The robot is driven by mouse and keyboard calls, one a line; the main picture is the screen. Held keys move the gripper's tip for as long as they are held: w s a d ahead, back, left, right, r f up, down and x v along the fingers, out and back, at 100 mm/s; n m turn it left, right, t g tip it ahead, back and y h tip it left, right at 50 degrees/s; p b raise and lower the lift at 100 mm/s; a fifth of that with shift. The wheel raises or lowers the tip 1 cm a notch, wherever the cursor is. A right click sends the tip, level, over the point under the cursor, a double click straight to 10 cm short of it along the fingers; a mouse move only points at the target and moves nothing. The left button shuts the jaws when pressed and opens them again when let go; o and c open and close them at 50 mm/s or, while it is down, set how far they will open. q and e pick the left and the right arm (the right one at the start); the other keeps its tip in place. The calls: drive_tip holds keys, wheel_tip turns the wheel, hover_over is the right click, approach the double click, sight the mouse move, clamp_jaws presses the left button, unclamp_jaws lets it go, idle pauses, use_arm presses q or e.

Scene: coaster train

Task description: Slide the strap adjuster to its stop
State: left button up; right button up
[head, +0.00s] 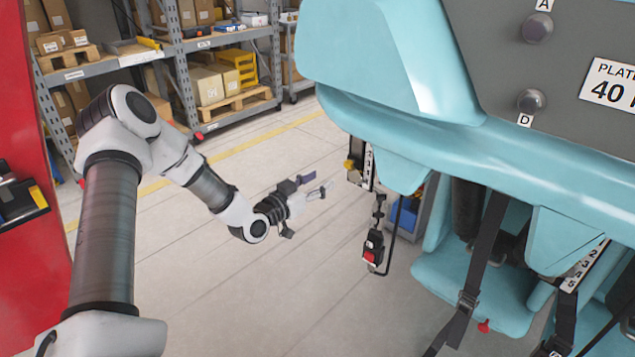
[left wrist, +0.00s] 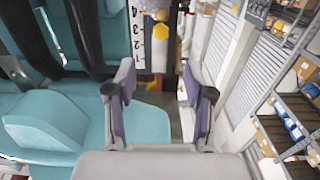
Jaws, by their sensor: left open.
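A black strap adjuster (head: 467,302) sits on a dark strap across the blue seat in the head view. A yellow knob (head: 349,164) shows beside a numbered scale (head: 368,166) under the blue shell. A yellow knob (left wrist: 159,57) also shows by a numbered scale (left wrist: 135,35) in the left wrist view, beyond my fingertips. I cannot tell which fitting the task means. My left gripper (head: 311,186) is open and empty, left of the near scale and apart from it. It also shows in the left wrist view (left wrist: 160,90). My right gripper is not in view.
A black buckle with a red button (head: 371,255) hangs below the near scale. The blue seat (head: 480,285) and shell (head: 390,65) fill the right. Shelves with boxes (head: 210,88) stand behind, and a red cabinet (head: 25,260) is at left. The floor between is clear.

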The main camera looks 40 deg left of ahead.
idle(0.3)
use_arm(q)
drive_tip(key=s+d+f+m+g+h+p, duration=0.15)
drive_tip(key=s+d+f+g, duration=0.3)
drive_tip(key=d+f, duration=0.5)
drive_tip(key=s+d+f+m+g+h+p, duration=0.1)
drive_tip(key=s+d+f+m+g+p, duration=0.1)
drive_tip(key=s+d+f+g, duration=0.55)
drive_tip(key=s+d+f+n+g+y, duration=0.1)
drive_tip(key=s+d+f, duration=0.25)
drive_tip(key=s, duration=0.25)
drive_tip(key=s+d+f+g+y, duration=0.1)
drive_tip(key=s+d+f, duration=0.25)
drive_tip(key=s, duration=0.25)
drive_tip(key=s+a+f+n+g+y, duration=0.1)
drive_tip(key=s+a+n+g+y, duration=0.1)
drive_tip(key=s, duration=0.9)
drive_tip(key=shift+s+a+n+g, duration=0.15)
drive_tip(key=shift+a+n+g, duration=0.65)
drive_tip(key=shift+n+g, duration=0.2)
